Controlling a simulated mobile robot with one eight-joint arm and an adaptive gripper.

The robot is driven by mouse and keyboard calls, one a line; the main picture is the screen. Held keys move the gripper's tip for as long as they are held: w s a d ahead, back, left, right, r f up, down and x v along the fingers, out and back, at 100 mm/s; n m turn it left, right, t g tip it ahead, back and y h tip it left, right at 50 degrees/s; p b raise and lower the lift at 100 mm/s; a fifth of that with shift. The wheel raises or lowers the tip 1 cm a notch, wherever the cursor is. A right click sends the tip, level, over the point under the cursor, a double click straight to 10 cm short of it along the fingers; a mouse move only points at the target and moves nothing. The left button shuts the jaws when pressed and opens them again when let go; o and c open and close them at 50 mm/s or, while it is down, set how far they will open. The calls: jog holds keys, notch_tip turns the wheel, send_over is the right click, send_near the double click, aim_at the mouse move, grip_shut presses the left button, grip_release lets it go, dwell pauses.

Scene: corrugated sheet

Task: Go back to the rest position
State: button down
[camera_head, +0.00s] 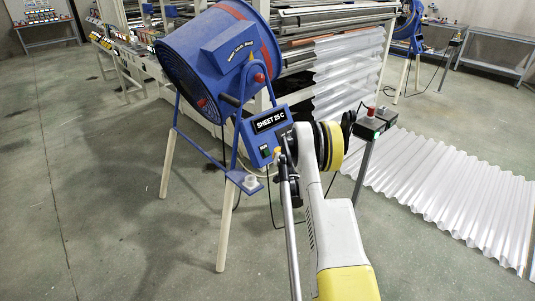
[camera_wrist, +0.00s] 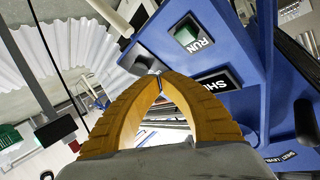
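My gripper (camera_wrist: 160,80) shows in the wrist view as two ribbed orange fingers. Their tips meet and nothing is visible between them. In the head view only a small orange part of my gripper (camera_head: 278,152) shows, beside the blue control box (camera_head: 252,137); the wrist hides the rest. The box carries a display (camera_head: 270,121) reading "SHEET 25 C" and a green RUN button (camera_head: 265,153). In the wrist view the RUN button (camera_wrist: 187,35) is above and right of the fingertips, apart from them in the picture.
A blue drum fan (camera_head: 215,60) stands on pale legs close to my arm. A post with a red-topped box (camera_head: 370,125) is to the right. Corrugated sheet (camera_head: 450,190) lies on the right. A rack (camera_head: 335,20) stands behind. Floor at left (camera_head: 90,200) is clear.

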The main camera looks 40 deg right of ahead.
dwell(0.5)
jog(key=s+a+r+n+g+y, duration=0.15)
jog(key=a+r+n+y, duration=0.25)
jog(key=a+r, duration=1.65)
jog(key=s+a+r+n, duration=0.1)
jog(key=s+a+r, duration=0.3)
jog(key=s+a, duration=0.3)
jog(key=s+a+n+g+y, duration=0.1)
jog(key=s+a+n, duration=0.1)
jog(key=s+a, duration=0.5)
jog(key=s+a+f+n+g+y, duration=0.1)
jog(key=s+a, duration=0.6)
jog(key=s, duration=0.5)
jog(key=s+a+n+g+y, duration=0.1)
jog(key=s+a+n+y, duration=0.1)
jog(key=s+a, duration=0.5)
jog(key=s, duration=0.3)
jog(key=shift+s+f+n, duration=0.3)
jog(key=shift+s+f, duration=0.05)
jog(key=shift+g, duration=0.25)
